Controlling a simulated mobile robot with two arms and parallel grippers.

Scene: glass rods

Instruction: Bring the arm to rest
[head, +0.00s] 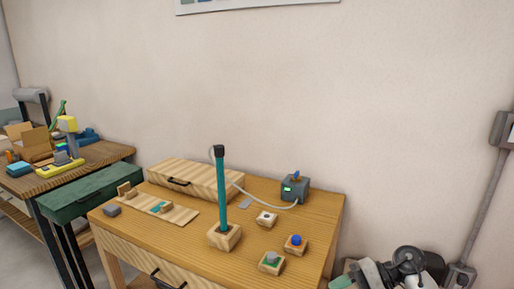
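My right arm (408,262) shows in the lower right corner as grey and black links and joints, cut off by the frame edge. It is right of the wooden table (190,253) and appears apart from the things on it. I cannot make out its fingertips, so whether the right gripper is open or shut is unclear. My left arm and gripper are not in view. A teal rod (221,190) with a black top stands upright in a wooden block (224,236) on the table, with no gripper touching it.
A grey device (295,190) with a green display and pale cable stands at the back right. Small wooden blocks with a white piece (266,218), blue ball (296,240) and grey knob (271,258) sit in front. A cluttered workbench (110,152) is left.

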